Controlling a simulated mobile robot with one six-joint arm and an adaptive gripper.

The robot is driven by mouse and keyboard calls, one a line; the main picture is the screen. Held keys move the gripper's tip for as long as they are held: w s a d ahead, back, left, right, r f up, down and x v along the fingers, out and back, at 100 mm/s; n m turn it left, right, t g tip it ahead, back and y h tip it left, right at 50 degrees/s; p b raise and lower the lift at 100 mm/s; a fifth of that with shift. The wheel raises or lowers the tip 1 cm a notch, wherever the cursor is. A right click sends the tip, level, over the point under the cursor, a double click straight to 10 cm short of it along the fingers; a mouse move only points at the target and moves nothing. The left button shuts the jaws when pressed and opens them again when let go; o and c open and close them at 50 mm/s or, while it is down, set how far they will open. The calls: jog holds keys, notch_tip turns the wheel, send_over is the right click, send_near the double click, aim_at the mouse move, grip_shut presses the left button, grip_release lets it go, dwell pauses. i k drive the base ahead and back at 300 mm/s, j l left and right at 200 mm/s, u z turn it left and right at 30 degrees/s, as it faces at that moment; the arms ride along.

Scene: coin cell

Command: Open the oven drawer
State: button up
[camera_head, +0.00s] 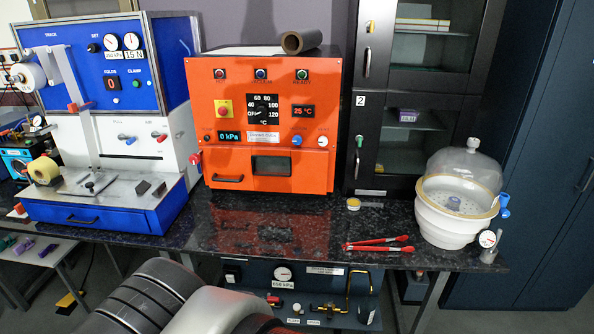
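The orange oven (221,110) stands on the dark speckled counter, left of the picture's middle. Its drawer front (305,172) is the lower orange panel, with a small dark window (271,166). A dark bar handle (228,178) sits at the panel's lower left. The drawer looks closed, with no opening visible above the panel. My gripper is not in view. Parts of my own arm fill the bottom left, in front of and below the counter, apart from the oven.
A blue-and-white machine (88,80) stands left of the oven. A dark cabinet (360,120) stands behind at right. The counter (250,215) before the oven is clear.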

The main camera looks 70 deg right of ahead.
aim_at(266, 169)
jog(key=z, duration=1.9)
jog(key=i+l, duration=0.25)
jog(key=i, duration=0.25)
jog(key=i+l, duration=0.25)
jog(key=i, duration=0.25)
jog(key=i+l+u, duration=0.1)
jog(key=i+l, duration=0.15)
jog(key=i, duration=0.25)
